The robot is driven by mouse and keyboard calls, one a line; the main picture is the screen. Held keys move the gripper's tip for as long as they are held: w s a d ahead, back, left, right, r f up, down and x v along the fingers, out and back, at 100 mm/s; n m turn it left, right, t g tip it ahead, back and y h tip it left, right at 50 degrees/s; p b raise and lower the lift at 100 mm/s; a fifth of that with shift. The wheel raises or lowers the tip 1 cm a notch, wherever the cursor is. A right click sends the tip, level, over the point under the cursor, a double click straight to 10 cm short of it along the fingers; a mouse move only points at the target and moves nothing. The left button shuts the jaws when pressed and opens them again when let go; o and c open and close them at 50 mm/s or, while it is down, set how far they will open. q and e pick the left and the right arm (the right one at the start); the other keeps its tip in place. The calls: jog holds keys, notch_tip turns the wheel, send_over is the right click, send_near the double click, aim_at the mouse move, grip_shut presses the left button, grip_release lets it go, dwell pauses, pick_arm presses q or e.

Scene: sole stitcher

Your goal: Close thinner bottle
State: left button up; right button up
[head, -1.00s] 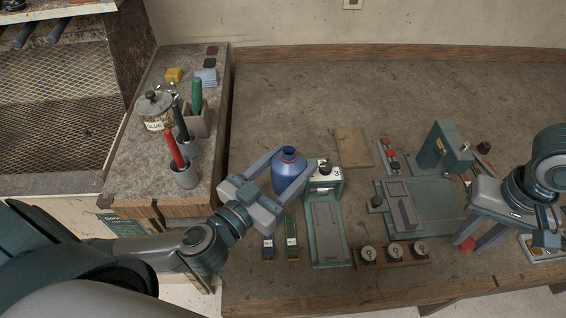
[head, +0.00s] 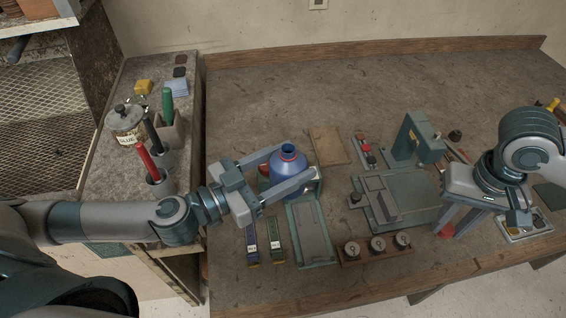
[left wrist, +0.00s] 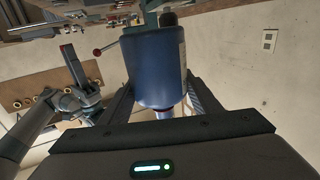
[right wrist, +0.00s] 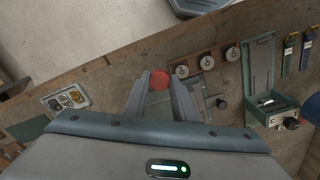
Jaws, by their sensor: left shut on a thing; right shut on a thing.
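The blue thinner bottle (head: 287,172) is upright with its dark mouth open and a reddish ring around the neck. My left gripper (head: 298,164) is shut on its body, a finger on each side. The bottle hides part of the green device behind it. It also fills the middle of the left wrist view (left wrist: 155,75). My right gripper (head: 449,232) points down near the bench's front edge, shut on a small round red cap (right wrist: 159,80). The cap shows partly between the fingers in the head view (head: 446,231). Bottle and cap are well apart.
A green device with a long tray (head: 311,232) stands below the bottle. A green stitching machine (head: 397,195) and a wooden rack with several spools (head: 376,248) lie between my grippers. A parts tray (head: 524,226) is at right. The back of the bench is clear.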

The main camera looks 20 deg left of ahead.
pick_arm(q)
jog(key=shift+d+r, duration=0.1)
jog(key=shift+d, duration=0.05)
dwell(0.4)
pick_arm(e)
jog(key=shift+w+a+r, duration=0.1)
jog(key=shift+a, duration=0.1)
jog(key=w+a+r+n, duration=0.1)
jog(key=w+a+r, duration=0.1)
jog(key=a+r, duration=0.45)
jog(key=w+a+r+n, duration=0.2)
jog(key=w+a+r, duration=0.1)
jog(key=a, duration=0.7)
jog(key=s+a+r, duration=0.1)
jog(key=a+r, duration=0.1)
jog(key=a, duration=0.3)
jog(key=s+a+r+n, duration=0.1)
jog(key=a+r, duration=0.2)
jog(key=a, duration=0.2)
jog(key=s+a+r+n, duration=0.1)
jog(key=s+a+r, duration=0.1)
jog(key=a, duration=0.3)
jog(key=shift+a+r, duration=0.3)
jog(key=shift+r, duration=0.4)
jog(key=shift+s+a+r, duration=0.25)
jog(key=shift+s+a, duration=0.05)
jog(key=shift+a, duration=0.1)
